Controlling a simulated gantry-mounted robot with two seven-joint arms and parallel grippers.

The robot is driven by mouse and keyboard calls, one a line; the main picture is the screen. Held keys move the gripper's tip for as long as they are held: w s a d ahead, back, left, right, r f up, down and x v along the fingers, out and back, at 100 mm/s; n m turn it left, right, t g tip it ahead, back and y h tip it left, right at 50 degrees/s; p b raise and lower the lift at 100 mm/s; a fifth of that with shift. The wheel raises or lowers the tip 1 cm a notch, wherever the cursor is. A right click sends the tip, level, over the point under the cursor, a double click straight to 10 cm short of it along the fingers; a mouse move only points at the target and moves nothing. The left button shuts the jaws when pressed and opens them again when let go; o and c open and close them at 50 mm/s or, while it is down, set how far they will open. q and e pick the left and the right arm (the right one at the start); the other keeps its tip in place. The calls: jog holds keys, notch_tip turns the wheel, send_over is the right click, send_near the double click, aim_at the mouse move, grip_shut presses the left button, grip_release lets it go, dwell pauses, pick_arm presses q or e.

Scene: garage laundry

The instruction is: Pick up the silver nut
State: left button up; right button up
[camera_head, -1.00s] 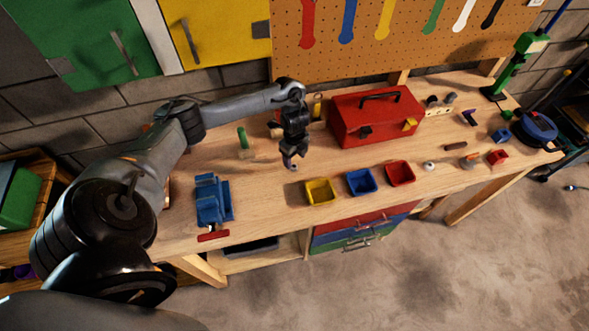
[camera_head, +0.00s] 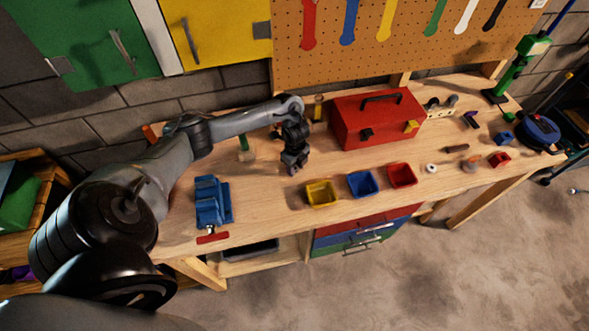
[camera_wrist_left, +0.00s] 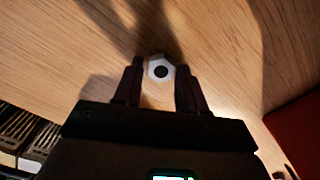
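The silver nut (camera_wrist_left: 161,70), pale with a dark round hole, shows in the left wrist view between the tips of my left gripper (camera_wrist_left: 160,68). The two dark fingers stand apart on either side of it, and the right-hand finger is very close to it. I cannot tell whether they touch. In the head view my left gripper (camera_head: 291,168) points down low over the wooden workbench (camera_head: 265,205), left of the red toolbox. The nut is hidden there by the gripper. My right gripper is not in view.
The red toolbox (camera_head: 377,122) stands right of the gripper. Yellow (camera_head: 321,194), blue (camera_head: 362,183) and red (camera_head: 401,175) bins line the front. A blue vise (camera_head: 212,202) is at the left. A small white ring (camera_head: 431,168) lies farther right.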

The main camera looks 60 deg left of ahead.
pick_arm(q)
grip_shut()
jog(key=shift+r, duration=0.15)
